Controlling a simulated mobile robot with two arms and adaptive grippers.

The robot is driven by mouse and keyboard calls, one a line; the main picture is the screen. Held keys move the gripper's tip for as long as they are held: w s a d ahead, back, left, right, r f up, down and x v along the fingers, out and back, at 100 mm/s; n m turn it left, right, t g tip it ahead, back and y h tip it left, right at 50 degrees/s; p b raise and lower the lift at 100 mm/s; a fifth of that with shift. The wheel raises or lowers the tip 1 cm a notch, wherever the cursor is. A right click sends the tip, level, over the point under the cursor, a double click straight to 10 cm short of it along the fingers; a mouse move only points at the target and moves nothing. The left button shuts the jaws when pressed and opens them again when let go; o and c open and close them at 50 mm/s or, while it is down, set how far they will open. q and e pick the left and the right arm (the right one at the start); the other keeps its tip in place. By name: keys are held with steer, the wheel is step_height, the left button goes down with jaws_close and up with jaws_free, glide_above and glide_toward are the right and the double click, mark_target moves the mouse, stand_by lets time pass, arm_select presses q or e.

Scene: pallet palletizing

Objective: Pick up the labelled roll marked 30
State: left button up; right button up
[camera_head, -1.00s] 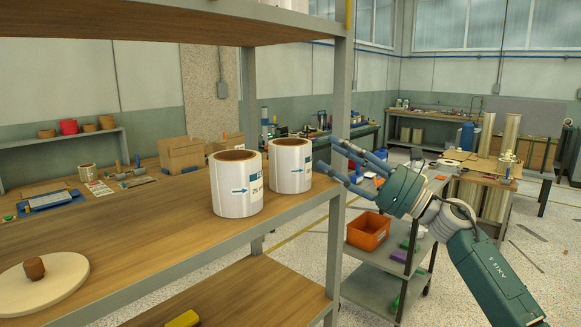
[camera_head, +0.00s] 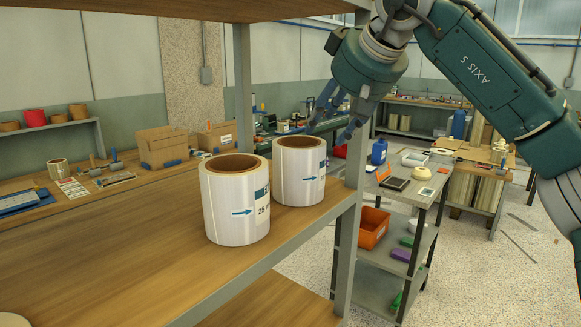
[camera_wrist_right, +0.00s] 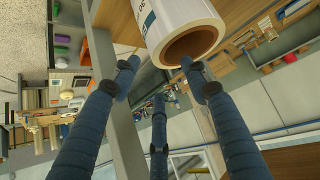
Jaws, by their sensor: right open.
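Two white rolls with brown cores stand upright on the wooden shelf (camera_head: 150,262). The nearer roll (camera_head: 228,213) shows an arrow and the number 25. The farther roll (camera_head: 297,182) stands just behind and right of it; its number is not readable. My right gripper (camera_head: 332,124) is open and empty, up and right of the farther roll, by the shelf post. In the right wrist view, a roll (camera_wrist_right: 169,18) shows at the top, just beyond the spread fingers (camera_wrist_right: 158,75). My left gripper is out of view.
The grey shelf post (camera_head: 347,240) stands close to the farther roll and my right gripper. An upper shelf board (camera_head: 190,8) is overhead. A cart (camera_head: 410,197) with an orange bin (camera_head: 373,228) stands to the right.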

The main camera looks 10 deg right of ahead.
mark_target(321, 139)
steer(key=shift+w+f, duration=0.1)
steer(key=shift+f, duration=0.7)
steer(key=p+x, duration=0.1)
steer(key=x, duration=0.2)
steer(key=shift+w, duration=0.2)
steer(key=shift+p+x, duration=0.3)
steer(key=shift+x, duration=0.6)
steer(key=shift+d, duration=0.1)
jaws_close()
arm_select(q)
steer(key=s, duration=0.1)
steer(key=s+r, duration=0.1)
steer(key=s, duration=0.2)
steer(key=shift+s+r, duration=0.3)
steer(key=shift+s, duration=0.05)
arm_select(e)
steer(key=shift+r, duration=0.1)
